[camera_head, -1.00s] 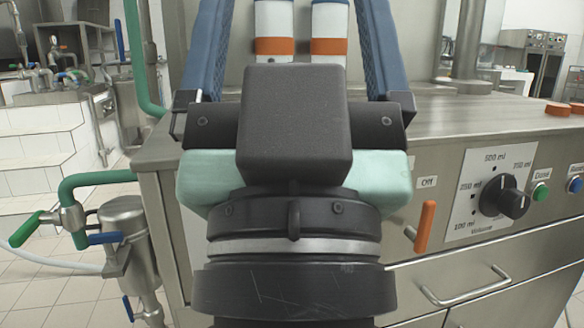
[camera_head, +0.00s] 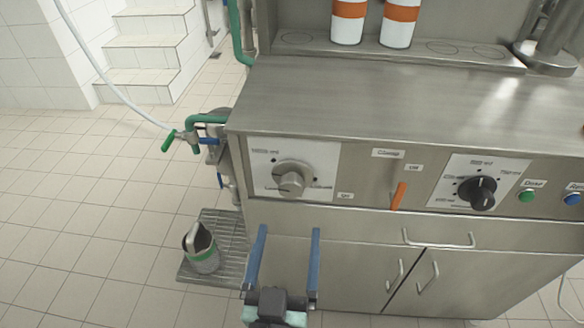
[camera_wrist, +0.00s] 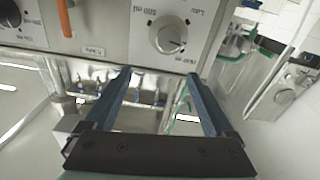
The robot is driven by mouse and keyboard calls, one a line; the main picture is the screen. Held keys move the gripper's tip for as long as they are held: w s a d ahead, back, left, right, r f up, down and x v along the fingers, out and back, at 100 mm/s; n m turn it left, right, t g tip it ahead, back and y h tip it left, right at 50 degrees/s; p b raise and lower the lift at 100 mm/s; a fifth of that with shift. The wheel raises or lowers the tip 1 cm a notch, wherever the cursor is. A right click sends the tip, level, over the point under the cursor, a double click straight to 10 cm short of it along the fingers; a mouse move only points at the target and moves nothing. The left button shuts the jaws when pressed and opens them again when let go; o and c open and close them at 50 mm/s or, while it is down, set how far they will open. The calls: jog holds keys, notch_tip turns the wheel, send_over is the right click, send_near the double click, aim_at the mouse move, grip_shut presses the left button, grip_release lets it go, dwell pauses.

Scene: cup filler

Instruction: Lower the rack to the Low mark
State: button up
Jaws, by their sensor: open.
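A slatted metal rack (camera_head: 223,228) sticks out low at the left side of the steel machine. A grey jug with a green band (camera_head: 204,259) stands on it. A silver knob (camera_head: 291,179) sits on a white plate at the left of the front panel. The plate has ml marks and a Low mark at its lower left. Where the knob points is too small to tell. The knob shows upside down in the wrist view (camera_wrist: 168,36). My gripper (camera_head: 288,231) is open and empty, below the knob, its blue fingers apart. It also shows in the wrist view (camera_wrist: 158,74).
An orange lever (camera_head: 398,196), a black knob (camera_head: 477,193) and green and blue buttons lie right of the silver knob. Drawer and door handles (camera_head: 440,240) stick out below. Green pipes (camera_head: 205,121) run at the left. Tiled floor (camera_head: 100,210) is clear there.

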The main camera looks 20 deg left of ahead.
aim_at(289, 191)
jog(key=shift+g+y, duration=0.3)
jog(key=x, duration=0.3)
jog(key=f+p+x, duration=0.1)
jog(key=x, duration=0.7)
jog(key=shift+w+a+f+p, duration=0.1)
jog(key=shift+a+f+p, duration=0.3)
jog(key=shift+a, duration=0.1)
jog(key=shift+c, duration=0.3)
jog(key=c, duration=1.3)
jog(key=shift+n, duration=0.3)
jog(key=shift+n, duration=0.4)
jog(key=n+p, duration=0.1)
jog(key=n, duration=0.3)
jog(key=shift+n, duration=0.3)
jog(key=n+p, duration=0.1)
jog(key=n, duration=0.5)
jog(key=shift+a+f, duration=0.1)
jog(key=shift+a, duration=0.05)
